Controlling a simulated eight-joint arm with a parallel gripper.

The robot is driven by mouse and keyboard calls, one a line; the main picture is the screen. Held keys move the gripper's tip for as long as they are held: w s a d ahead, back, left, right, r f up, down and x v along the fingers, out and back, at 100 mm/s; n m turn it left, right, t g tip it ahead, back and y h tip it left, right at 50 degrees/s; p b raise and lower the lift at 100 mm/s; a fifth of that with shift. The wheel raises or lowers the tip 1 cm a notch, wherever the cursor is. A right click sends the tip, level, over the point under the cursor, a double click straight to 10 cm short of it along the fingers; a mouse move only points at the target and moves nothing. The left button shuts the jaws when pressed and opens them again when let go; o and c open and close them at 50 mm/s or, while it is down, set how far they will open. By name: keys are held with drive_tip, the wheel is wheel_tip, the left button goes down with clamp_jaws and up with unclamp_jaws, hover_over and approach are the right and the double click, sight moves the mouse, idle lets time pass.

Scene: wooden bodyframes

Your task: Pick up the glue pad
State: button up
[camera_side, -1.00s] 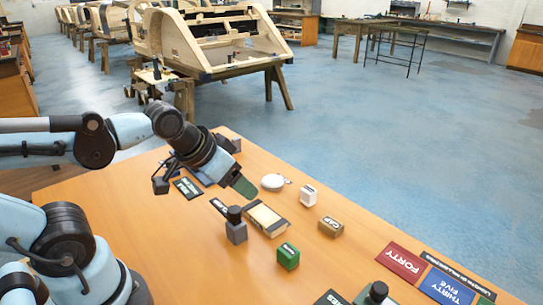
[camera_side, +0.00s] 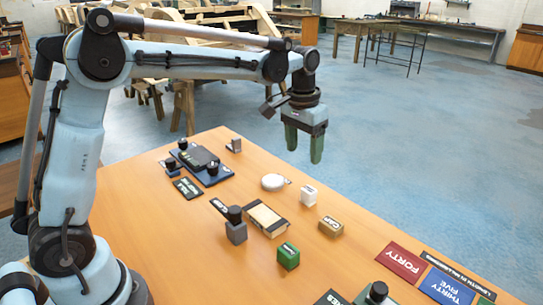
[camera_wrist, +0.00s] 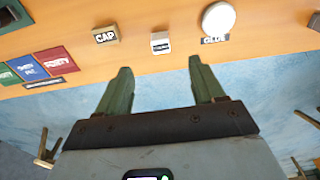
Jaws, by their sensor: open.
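The glue pad is a round white disc (camera_side: 272,182) lying flat on the table in the side view. It also shows at the top right of the wrist view (camera_wrist: 219,19), with a label reading GLUE beside it. My gripper (camera_side: 304,152) points down in the side view, raised above the far edge of the table, and appears up and to the right of the disc. Its two green fingers are apart and empty. In the wrist view the fingers (camera_wrist: 160,65) are spread over blue floor, with the disc beyond the right fingertip.
A small white block (camera_side: 308,195) and a gold CAP block (camera_side: 330,227) stand near the disc. A tan-topped pad (camera_side: 267,218), a black-knobbed block (camera_side: 236,232) and a green block (camera_side: 288,257) stand nearer. A blue tray (camera_side: 220,177) holds dark parts. Red and blue number cards (camera_side: 402,263) lie right.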

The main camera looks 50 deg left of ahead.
sight(310, 189)
drive_tip(key=shift+g, duration=0.5)
drive_tip(key=f, duration=0.3)
drive_tip(key=w+f, duration=0.1)
drive_tip(key=f, duration=0.2)
drive_tip(key=w+f, duration=0.1)
drive_tip(key=f, duration=0.2)
drive_tip(key=shift+w+f, duration=0.1)
drive_tip(key=shift+w, duration=0.1)
drive_tip(key=shift+w+f, duration=0.25)
drive_tip(key=shift+f, duration=1.1)
drive_tip(key=shift+w+f, duration=0.25)
drive_tip(key=shift+f, duration=1.05)
drive_tip(key=c, duration=1.1)
drive_tip(key=shift+d, duration=0.1)
drive_tip(key=shift+r, duration=0.15)
